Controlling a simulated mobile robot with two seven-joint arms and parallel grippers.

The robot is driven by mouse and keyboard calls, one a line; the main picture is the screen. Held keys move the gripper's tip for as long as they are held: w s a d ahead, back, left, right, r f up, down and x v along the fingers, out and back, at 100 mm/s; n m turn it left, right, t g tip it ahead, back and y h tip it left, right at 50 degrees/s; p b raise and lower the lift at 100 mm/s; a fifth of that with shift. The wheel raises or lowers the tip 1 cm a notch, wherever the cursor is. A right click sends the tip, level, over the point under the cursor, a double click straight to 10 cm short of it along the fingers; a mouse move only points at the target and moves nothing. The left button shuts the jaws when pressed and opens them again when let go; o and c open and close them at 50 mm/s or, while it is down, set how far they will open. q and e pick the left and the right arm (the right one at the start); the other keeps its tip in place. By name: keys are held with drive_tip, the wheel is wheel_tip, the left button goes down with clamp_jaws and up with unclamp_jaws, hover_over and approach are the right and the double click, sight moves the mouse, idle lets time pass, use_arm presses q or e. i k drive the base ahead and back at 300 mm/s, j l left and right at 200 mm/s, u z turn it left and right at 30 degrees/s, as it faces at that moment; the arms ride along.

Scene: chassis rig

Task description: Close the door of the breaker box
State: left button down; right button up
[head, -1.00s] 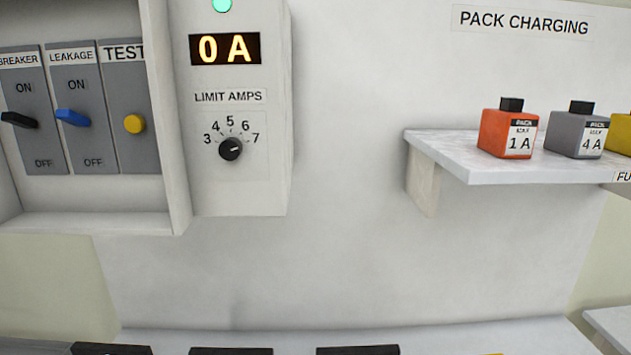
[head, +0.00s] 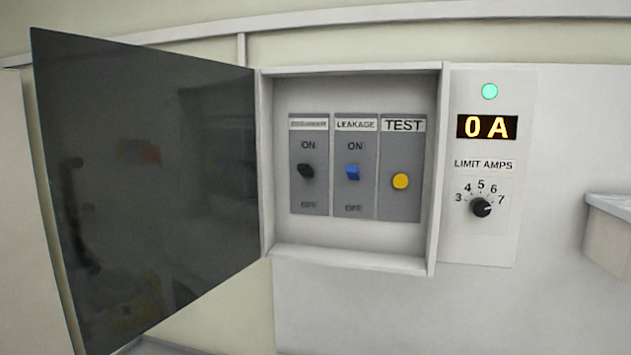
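The breaker box (head: 350,258) is a white wall box, seen in the head view at the middle. Its dark, glossy door (head: 150,190) is hinged at the box's left side and stands wide open, swung out to the left. Inside are a black breaker switch (head: 306,171), a blue leakage switch (head: 353,173) and a yellow test button (head: 400,181). Both switch levers appear to sit between the ON and OFF labels, nearer ON. Neither of my grippers is in view.
A panel to the right of the box has a green lamp (head: 490,91), a display (head: 487,127) reading 0 A and a limit dial (head: 481,207). A shelf (head: 610,208) juts out at the right edge. The space before the box opening looks clear.

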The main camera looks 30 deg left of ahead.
sight(150, 154)
drive_tip(key=j+z, duration=0.15)
drive_tip(key=j, duration=0.7)
drive_tip(key=j+z, duration=0.1)
drive_tip(key=j, duration=0.75)
drive_tip(key=k+j+z, duration=0.15)
drive_tip(key=j, duration=0.7)
drive_tip(key=i, duration=0.05)
